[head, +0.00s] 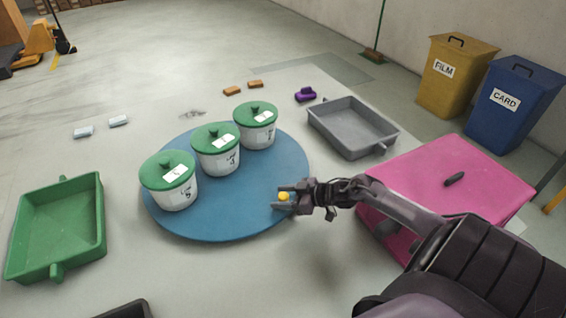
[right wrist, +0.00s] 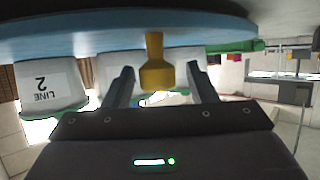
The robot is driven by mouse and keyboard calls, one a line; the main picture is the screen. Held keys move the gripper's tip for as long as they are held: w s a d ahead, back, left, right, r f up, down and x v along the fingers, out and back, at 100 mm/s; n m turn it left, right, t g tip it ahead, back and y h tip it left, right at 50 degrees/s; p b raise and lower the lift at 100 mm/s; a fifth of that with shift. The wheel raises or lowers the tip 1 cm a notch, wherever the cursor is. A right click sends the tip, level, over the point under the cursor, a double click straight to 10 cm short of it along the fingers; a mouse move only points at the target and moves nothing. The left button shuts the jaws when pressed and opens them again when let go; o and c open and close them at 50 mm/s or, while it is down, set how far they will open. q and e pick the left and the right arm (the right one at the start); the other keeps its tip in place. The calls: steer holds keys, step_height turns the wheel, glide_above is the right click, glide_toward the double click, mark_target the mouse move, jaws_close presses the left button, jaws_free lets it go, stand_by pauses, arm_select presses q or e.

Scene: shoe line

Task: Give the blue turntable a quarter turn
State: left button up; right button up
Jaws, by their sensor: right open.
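The round blue turntable (head: 225,228) lies flat on the grey table. Three white pots with green lids, (head: 168,180) (head: 216,148) (head: 255,125) in the head view, stand on it in a slanting row. A yellow knob (head: 284,196) is at its right front edge. My right gripper (head: 284,198) reaches in from the right, its open jaws at the knob. In the right wrist view, which appears upside down, the knob (right wrist: 155,65) stands between the two spread fingers, with a gap on each side. The turntable (right wrist: 90,35) also shows there. My left gripper is not in view.
A green tray (head: 100,215) lies at the left, a grey tray (head: 318,122) at the back right. A pink case (head: 450,200) stands right, under my right arm. Small blocks and a purple item (head: 305,94) lie behind the turntable. A dark edge shows at bottom left.

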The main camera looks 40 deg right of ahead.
steer(key=shift+r, duration=0.1)
steer(key=shift+r, duration=0.35)
step_height(320, 180, up, 5)
steer(key=shift+p, duration=0.75)
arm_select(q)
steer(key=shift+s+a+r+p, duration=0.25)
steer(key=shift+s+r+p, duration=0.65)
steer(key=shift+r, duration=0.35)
arm_select(e)
step_height(320, 180, up, 14)
